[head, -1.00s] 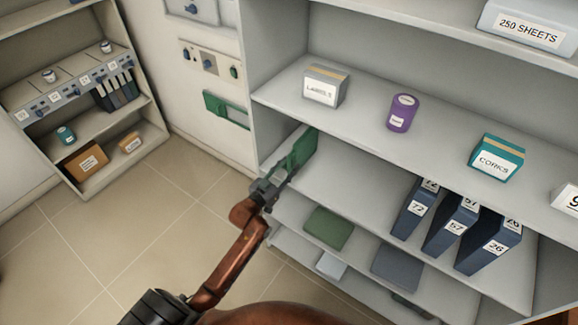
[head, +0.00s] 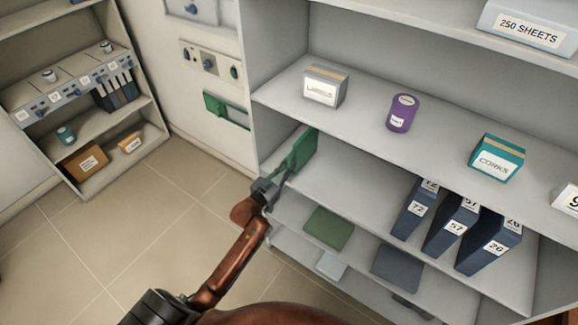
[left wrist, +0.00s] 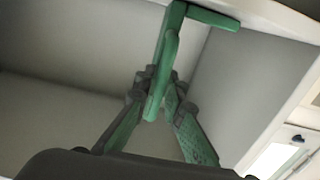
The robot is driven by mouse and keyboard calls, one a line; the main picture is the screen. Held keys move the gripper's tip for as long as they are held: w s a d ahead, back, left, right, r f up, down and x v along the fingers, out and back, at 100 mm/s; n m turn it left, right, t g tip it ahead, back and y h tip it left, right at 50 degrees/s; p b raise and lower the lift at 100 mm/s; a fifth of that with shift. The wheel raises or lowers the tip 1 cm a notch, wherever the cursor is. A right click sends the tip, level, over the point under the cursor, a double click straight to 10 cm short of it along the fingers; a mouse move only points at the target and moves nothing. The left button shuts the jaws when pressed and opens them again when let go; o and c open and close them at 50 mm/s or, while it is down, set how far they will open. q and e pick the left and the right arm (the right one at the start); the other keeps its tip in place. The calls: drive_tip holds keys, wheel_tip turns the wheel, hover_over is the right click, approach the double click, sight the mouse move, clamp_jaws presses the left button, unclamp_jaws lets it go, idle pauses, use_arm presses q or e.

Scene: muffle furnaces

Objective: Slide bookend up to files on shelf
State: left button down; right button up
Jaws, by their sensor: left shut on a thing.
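The green bookend (head: 304,152) stands at the left end of the middle shelf (head: 350,172), close to the side wall. My left gripper (head: 274,188) is at the shelf's front edge, shut on the bookend's near part. The left wrist view shows the bookend (left wrist: 166,62) between the fingers (left wrist: 160,92). Several dark blue files stand on the same shelf to the right, among them file 72 (head: 412,212), file 57 (head: 452,230) and file 26 (head: 492,246). A wide bare stretch of shelf lies between bookend and files. My right gripper is out of view.
The shelf above holds a labels box (head: 325,87), a purple canister (head: 402,113) and a corks box (head: 497,159). Its front edge overhangs the files. The shelf below holds a green flat box (head: 328,228) and a grey-blue one (head: 397,265). Open floor lies left.

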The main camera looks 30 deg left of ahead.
use_arm(q)
drive_tip(key=shift+d, duration=0.15)
drive_tip(key=shift+s+d+p, duration=0.2)
drive_tip(key=shift+d+p, duration=0.95)
drive_tip(key=shift+d, duration=1.1)
drive_tip(key=shift+s+d+p, duration=0.15)
drive_tip(key=shift+d+p, duration=0.45)
drive_tip(key=shift+d, duration=1.25)
drive_tip(key=shift+s+d+p, duration=0.15)
drive_tip(key=shift+d+p, duration=0.45)
drive_tip(key=shift+d, duration=1.2)
drive_tip(key=shift+d, duration=0.1)
